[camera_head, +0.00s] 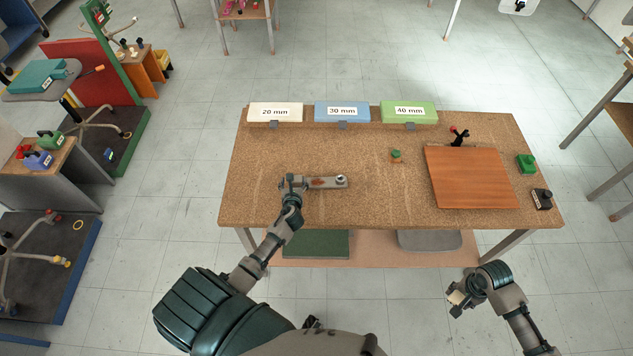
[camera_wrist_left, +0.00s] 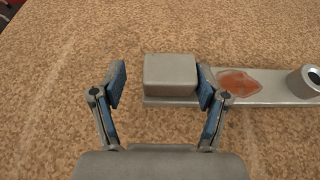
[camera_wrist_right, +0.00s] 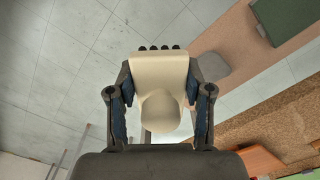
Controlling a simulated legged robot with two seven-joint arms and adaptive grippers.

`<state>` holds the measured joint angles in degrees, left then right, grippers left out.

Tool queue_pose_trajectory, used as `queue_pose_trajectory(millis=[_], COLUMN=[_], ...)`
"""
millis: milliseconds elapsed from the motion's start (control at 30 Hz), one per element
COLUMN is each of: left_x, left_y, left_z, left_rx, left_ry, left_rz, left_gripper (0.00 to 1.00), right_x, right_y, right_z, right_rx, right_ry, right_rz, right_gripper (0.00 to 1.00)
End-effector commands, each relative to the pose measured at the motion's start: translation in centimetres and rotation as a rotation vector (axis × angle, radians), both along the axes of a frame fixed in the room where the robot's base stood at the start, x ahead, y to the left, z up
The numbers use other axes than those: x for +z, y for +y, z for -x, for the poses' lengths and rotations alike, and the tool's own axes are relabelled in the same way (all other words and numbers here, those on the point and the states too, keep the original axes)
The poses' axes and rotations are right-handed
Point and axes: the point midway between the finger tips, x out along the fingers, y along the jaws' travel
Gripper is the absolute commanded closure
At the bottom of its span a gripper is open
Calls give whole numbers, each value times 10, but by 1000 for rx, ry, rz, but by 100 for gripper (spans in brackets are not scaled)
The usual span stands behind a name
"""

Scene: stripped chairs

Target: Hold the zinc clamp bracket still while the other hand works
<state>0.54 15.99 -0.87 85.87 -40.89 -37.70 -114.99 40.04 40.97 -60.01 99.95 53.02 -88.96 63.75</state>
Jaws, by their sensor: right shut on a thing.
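The zinc clamp bracket (camera_head: 333,183) lies on the cork-topped table, left of its middle. It is a flat grey bar with a rust-brown patch, a raised block at its left end and a round hollow boss at its right end. My left gripper (camera_head: 293,183) is at the block end. In the left wrist view its fingers (camera_wrist_left: 162,88) are open astride the block (camera_wrist_left: 170,74), with a gap at the left finger and the right finger close against or touching the block. My right gripper (camera_head: 461,300), off the table's front edge, is shut on a cream piece (camera_wrist_right: 160,75) with several dark prongs.
White, blue and green bins (camera_head: 342,112) marked 20, 30 and 40 mm line the back edge. An orange-brown board (camera_head: 472,180) lies at the right, near a green block (camera_head: 526,163) and a dark block (camera_head: 542,199). A small green-topped item (camera_head: 396,155) stands mid-table. Cork between is clear.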

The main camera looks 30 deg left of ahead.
Motion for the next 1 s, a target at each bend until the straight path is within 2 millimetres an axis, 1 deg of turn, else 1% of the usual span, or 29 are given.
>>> queue_pose_trajectory(millis=[300, 433, 567, 800, 900, 1000], left_x=[3, 7, 16, 35, 40, 44], left_y=[-1, -6, -18, -46, -54, -59], left_z=[-1, 7, 26, 66, 79, 86], left_rx=[-2, -5, -6, -5, -5, -3], left_ry=[-6, -7, -5, -4, -3, -1], left_rz=[-2, -2, -1, 0, 1, 0], left_gripper=[19, 19, 19, 19, 19, 19], right_x=[1, 1, 1, 1, 1, 0], right_y=[0, 0, 0, 0, 0, 0], right_z=[0, 1, 1, 0, 0, 0], right_rx=[0, 0, 0, 0, 0, 0], right_ry=[-1, -1, -1, -1, -1, 0], right_rz=[0, 0, 0, 0, 0, 0], right_gripper=[77, 77, 77, 77, 77, 77])
